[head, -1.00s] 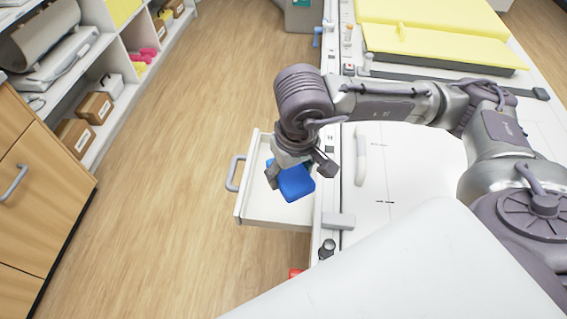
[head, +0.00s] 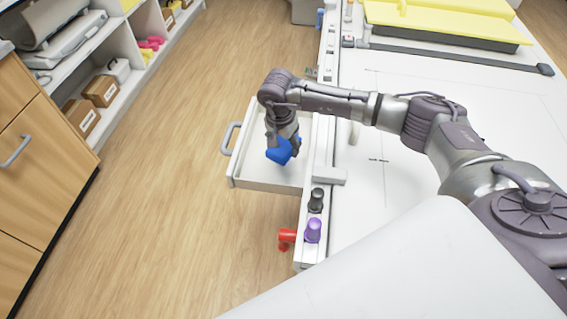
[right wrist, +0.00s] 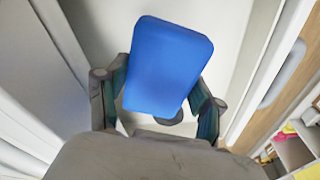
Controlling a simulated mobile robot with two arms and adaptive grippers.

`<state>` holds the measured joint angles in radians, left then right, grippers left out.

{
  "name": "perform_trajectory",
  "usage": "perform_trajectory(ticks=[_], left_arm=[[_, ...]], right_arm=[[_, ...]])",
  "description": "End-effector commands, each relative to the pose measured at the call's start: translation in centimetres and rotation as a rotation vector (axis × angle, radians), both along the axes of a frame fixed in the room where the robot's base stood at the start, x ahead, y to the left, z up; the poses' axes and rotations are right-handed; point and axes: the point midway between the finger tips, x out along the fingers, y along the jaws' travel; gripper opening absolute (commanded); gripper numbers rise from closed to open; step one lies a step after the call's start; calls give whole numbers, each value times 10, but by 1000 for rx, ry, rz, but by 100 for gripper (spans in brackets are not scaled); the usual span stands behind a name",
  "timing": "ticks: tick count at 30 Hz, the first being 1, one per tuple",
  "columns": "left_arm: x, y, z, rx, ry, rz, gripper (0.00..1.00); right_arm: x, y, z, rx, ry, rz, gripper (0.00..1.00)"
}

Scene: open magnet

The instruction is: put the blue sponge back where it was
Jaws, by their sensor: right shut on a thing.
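The blue sponge (head: 279,151) is in my right gripper (head: 284,143), over the open white drawer (head: 262,183) in the head view. The gripper points down and is shut on the sponge. In the right wrist view the sponge (right wrist: 168,65) sits tilted between the two fingers of the gripper (right wrist: 160,105), with the pale drawer interior (right wrist: 105,25) behind it. I cannot tell whether the sponge touches the drawer floor. The drawer sticks out to the left from the side of the white table. My left gripper is not in view.
The white table (head: 400,165) lies right of the drawer. Its edge carries a black knob (head: 317,200), a purple knob (head: 313,230) and a red knob (head: 286,237). Shelves (head: 100,65) stand left, with clear wooden floor (head: 180,180) between.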

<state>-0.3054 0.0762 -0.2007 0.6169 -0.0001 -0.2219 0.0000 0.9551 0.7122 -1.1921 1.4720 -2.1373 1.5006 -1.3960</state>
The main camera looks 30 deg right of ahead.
Motion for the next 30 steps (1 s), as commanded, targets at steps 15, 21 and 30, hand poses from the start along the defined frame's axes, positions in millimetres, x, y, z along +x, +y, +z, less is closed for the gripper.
perform_trajectory(ticks=[15, 21, 30], left_arm=[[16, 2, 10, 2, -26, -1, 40], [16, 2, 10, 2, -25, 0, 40], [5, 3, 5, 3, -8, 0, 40]], right_arm=[[-1, 1, -66, 2, 1, 3, 34], [0, 0, -69, 1, -1, 4, 34], [0, 1, -72, 1, 0, 4, 76]])
